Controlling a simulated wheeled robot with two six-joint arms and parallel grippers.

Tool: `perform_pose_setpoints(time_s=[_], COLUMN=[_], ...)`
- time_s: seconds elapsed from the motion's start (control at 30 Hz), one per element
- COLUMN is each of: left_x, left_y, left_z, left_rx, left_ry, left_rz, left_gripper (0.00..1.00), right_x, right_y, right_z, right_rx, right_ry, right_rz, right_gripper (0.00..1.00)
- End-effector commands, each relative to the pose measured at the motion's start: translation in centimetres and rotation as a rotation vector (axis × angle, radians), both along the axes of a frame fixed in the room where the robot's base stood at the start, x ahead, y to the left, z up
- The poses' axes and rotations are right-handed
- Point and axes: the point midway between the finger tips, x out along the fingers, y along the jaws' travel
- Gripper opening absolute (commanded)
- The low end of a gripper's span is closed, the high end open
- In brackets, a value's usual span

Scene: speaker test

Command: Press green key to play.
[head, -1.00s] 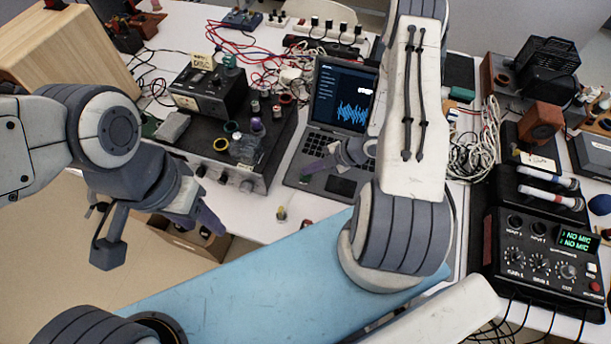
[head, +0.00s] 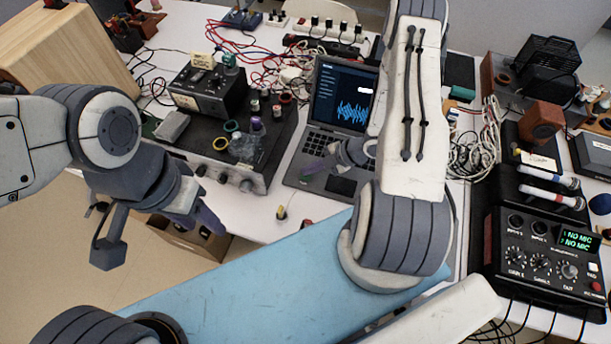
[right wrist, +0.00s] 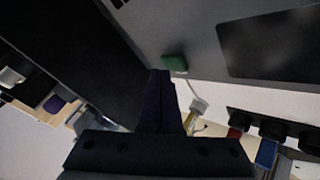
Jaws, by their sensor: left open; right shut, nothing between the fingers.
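The green key (right wrist: 174,62) is a small green block near the edge of the grey laptop (right wrist: 205,40), close to the touchpad, in the right wrist view. In the head view it shows as a small green spot (head: 307,181) at the laptop's front left corner. My right gripper (right wrist: 160,76) is shut and empty, its dark purple fingertips close beside the key in the picture. Whether they touch it I cannot tell. In the head view this gripper (head: 312,166) is over the laptop's left side. My left gripper (head: 205,218) is open and empty, left of the table's front edge.
A black audio box (head: 540,258) reading "NO MIC" stands at the right. An amplifier (head: 225,165) with loose parts on top sits left of the laptop. Cables (head: 475,150) lie right of my right arm. An open cardboard box (head: 190,238) is below the left gripper.

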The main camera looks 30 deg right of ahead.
Motion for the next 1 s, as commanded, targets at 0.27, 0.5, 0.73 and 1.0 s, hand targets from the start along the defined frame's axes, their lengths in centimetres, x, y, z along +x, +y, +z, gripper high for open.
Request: perform_pose_setpoints(time_s=[0.27,0.5,0.73,1.0], left_x=[-0.01,0.00,0.00,0.00], left_y=[0.00,0.01,0.00,0.00], left_z=[-0.43,-0.49,-0.73,-0.91], left_rx=[0.000,0.000,0.000,0.000], left_ry=[0.000,0.000,0.000,0.000], left_rz=[0.000,0.000,0.000,0.000], left_gripper=[0.50,0.50,0.50,0.50], right_x=[0.00,0.00,0.00,0.00], right_y=[0.00,0.00,0.00,-0.01], right_z=[-0.51,-0.57,-0.86,-1.09], right_rx=[0.000,0.000,0.000,0.000], right_ry=[0.000,0.000,0.000,0.000], right_rz=[0.000,0.000,0.000,0.000], right_gripper=[0.00,0.00,0.00,0.00])
